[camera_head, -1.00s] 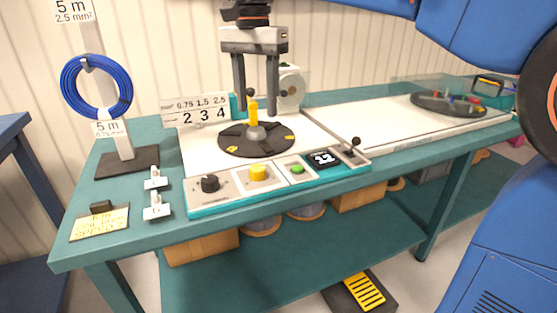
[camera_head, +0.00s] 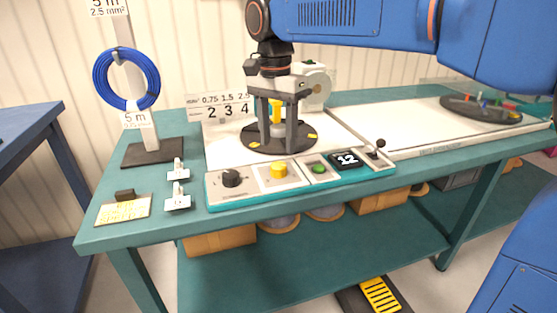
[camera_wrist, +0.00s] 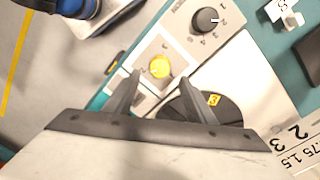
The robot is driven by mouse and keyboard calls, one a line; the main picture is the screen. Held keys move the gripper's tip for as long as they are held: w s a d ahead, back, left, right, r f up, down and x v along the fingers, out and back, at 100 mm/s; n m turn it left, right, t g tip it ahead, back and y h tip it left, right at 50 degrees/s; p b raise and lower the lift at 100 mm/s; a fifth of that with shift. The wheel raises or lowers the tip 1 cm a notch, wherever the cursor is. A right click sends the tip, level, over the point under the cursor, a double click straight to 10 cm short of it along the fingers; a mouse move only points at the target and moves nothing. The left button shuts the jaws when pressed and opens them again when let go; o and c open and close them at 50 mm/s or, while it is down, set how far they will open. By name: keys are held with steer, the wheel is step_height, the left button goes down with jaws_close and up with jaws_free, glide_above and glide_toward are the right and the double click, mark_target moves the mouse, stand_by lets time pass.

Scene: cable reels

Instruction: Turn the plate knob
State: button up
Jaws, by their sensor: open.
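The control panel (camera_head: 258,194) runs along the front edge of the bench. A black knob (camera_head: 231,178) with numbers around it sits at its left end, and a yellow knob (camera_head: 279,169) sits to its right. I cannot tell from the labels which is the plate knob. My gripper (camera_head: 277,149) is open and empty, pointing down in front of the black turntable plate (camera_head: 255,143), above and behind the yellow knob. In the wrist view the yellow knob (camera_wrist: 159,67) shows between the fingertips, apart from them, and the black knob (camera_wrist: 206,20) lies up and right.
A yellow post (camera_head: 275,110) stands on the plate behind my gripper. A blue cable coil (camera_head: 126,78) hangs on a stand at left.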

mark_target(278, 165)
step_height(278, 165, down, 6)
steer(key=shift+f, duration=0.25)
steer(key=shift+c, duration=0.3)
steer(key=c, duration=1)
